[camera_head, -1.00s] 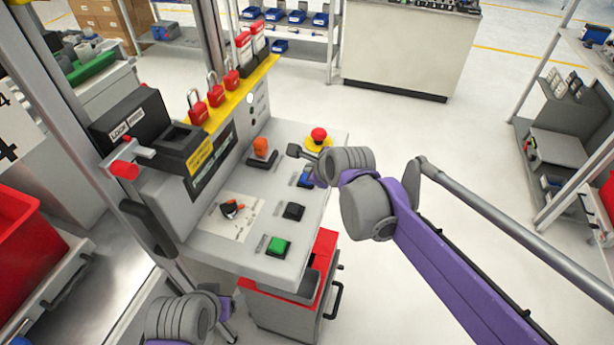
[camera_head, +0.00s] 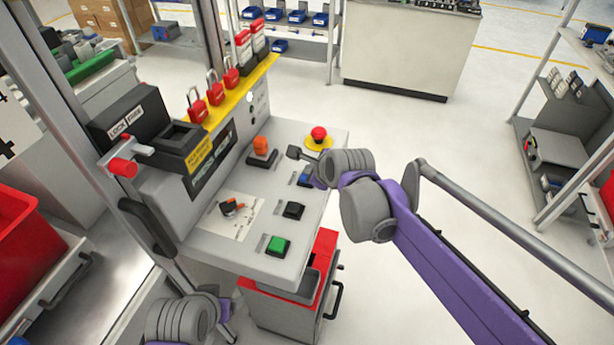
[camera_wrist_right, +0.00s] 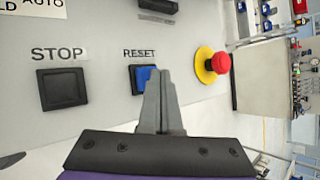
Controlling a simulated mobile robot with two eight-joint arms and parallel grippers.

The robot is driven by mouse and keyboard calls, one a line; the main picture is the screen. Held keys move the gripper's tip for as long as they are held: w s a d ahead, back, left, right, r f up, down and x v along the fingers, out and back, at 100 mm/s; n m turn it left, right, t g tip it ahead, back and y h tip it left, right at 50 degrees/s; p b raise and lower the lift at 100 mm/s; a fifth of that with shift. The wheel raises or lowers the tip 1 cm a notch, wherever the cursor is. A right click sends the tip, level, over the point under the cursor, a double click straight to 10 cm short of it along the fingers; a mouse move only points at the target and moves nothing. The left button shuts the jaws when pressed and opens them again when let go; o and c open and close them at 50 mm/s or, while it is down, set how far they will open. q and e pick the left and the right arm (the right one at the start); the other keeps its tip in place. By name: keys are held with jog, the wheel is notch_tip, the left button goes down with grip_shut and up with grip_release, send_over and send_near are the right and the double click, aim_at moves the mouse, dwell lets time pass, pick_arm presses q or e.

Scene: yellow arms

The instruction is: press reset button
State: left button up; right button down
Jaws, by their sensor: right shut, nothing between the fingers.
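The reset button is a blue square button (camera_head: 304,179) on the sloped grey control panel (camera_head: 240,185). In the right wrist view the blue button (camera_wrist_right: 141,77) sits under a RESET label, partly covered by my fingers. My right gripper (camera_head: 295,152) reaches in from the right over the panel. In the wrist view its shut, empty fingers (camera_wrist_right: 158,74) overlap the button's right part. I cannot tell whether they touch it. My left gripper (camera_head: 226,315) is at the lower left, below the panel, mostly hidden; its jaws cannot be made out.
A red emergency-stop knob (camera_head: 319,134) on a yellow ring stands close beyond the gripper. A black STOP button (camera_head: 293,210), a green button (camera_head: 278,246) and an orange switch (camera_head: 261,146) are also on the panel. Red padlocks (camera_head: 214,93) hang behind. Open floor lies right.

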pick_arm(q)
jog(key=shift+s+f, duration=0.15)
jog(key=shift+f, duration=0.2)
pick_arm(e)
jog(key=shift+f, duration=0.45)
pick_arm(q)
jog(key=shift+r, duration=0.1)
pick_arm(e)
jog(key=shift+r, duration=0.1)
dwell(0.4)
pick_arm(q)
jog(key=shift+w+r, duration=0.3)
jog(key=shift+r, duration=0.3)
pick_arm(e)
jog(key=shift+r, duration=0.75)
jog(key=shift+r+p, duration=1.55)
jog(key=shift+r, duration=1.05)
pick_arm(q)
jog(key=shift+t, duration=0.3)
jog(key=r, duration=0.1)
jog(key=w+r, duration=0.1)
jog(key=r, duration=0.1)
jog(key=shift+w+r, duration=0.35)
pick_arm(e)
jog(key=shift+w+f, duration=0.1)
pick_arm(q)
jog(key=shift+s, duration=0.1)
